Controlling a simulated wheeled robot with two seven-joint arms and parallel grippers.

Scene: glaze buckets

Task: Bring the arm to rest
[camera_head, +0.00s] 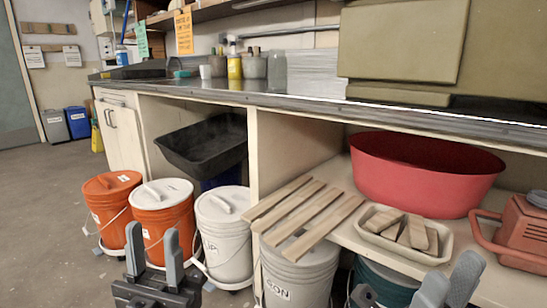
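My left gripper (153,240) is at the bottom left, in front of the orange buckets. Its two grey fingers stand upright and apart, with nothing seen between them. My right gripper (451,268) is at the bottom right edge, below the shelf front. Its two fingers are apart and look empty; its body is cut off by the frame. An orange bucket (105,190) and an orange bucket with a white lid (153,225) stand on the floor. A white bucket (222,235) stands to their right. A grey bucket (300,275) is partly under the wooden slats.
A low shelf holds a red basin (425,172), wooden slats (300,212) jutting past its edge, a tray of wood blocks (437,256) and an orange-red container (525,230). A black tub (207,150) sits under the counter (300,100). Floor at left (40,220) is clear.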

